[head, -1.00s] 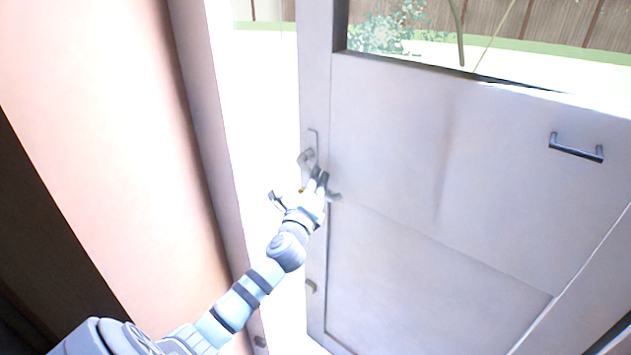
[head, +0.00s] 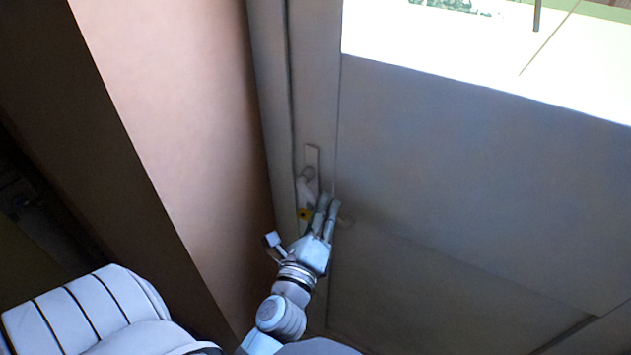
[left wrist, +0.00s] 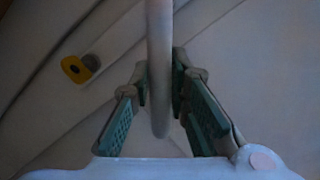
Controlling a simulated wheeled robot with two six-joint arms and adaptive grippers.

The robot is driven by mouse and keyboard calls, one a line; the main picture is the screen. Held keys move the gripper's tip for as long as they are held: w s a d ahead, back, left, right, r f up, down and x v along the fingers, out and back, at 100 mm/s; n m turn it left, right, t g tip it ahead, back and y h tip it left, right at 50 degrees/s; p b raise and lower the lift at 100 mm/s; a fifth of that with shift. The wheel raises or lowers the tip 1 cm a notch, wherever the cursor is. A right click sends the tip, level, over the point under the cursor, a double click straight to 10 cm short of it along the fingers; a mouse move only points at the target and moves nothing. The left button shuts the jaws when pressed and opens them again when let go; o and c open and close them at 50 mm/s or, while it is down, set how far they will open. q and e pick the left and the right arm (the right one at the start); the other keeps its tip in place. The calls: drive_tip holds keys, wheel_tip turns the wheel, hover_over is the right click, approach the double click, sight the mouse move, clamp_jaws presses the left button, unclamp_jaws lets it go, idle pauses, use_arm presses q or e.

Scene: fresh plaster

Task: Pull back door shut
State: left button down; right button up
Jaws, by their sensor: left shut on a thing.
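The back door (head: 470,180) fills the right of the head view, a pale panel with a window at the top. Its free edge lies against the door frame (head: 271,110), with only a dark line between them. The door handle, with its plate (head: 312,158), is near that edge. In the left wrist view the handle bar (left wrist: 159,60) runs between the fingers. My left gripper (head: 327,208) is shut on the door handle; it also shows in the left wrist view (left wrist: 160,95). My right gripper is out of view.
A yellow lock piece (head: 305,214) sits below the handle and also shows in the left wrist view (left wrist: 75,68). A pinkish wall (head: 180,130) stands close on the left. Bright ground shows through the window (head: 480,50).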

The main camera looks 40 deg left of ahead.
use_arm(q)
drive_tip(key=shift+s+f, duration=0.2)
drive_tip(key=shift+s, duration=0.15)
